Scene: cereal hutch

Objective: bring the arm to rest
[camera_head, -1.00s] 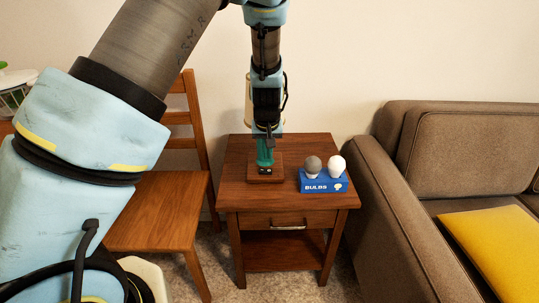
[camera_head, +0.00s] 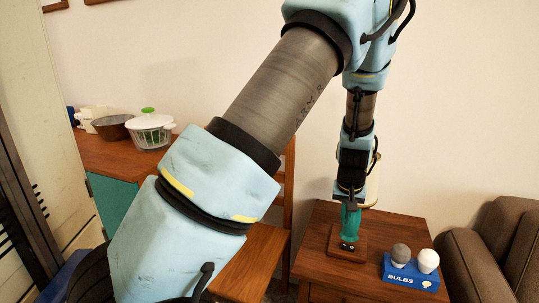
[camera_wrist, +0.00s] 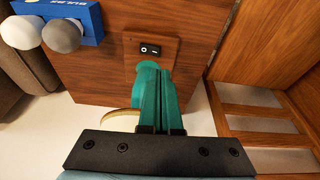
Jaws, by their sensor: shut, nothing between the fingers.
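My gripper (camera_head: 349,240) points down over a small wooden block with a black switch (camera_head: 346,246) on the side table (camera_head: 388,228). In the wrist view my gripper's teal fingers (camera_wrist: 158,88) are shut with nothing between them. The switch (camera_wrist: 150,50) shows just beyond the fingertips there. I cannot tell whether the fingertips touch the block. Part of a pale rounded thing (camera_head: 372,188) shows behind my wrist.
A blue bulb box (camera_head: 410,274) with a grey bulb (camera_head: 401,253) and a white bulb (camera_head: 428,261) stands right of the block. A brown sofa (camera_head: 505,225) is at the right and a wooden chair (camera_head: 258,262) at the left.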

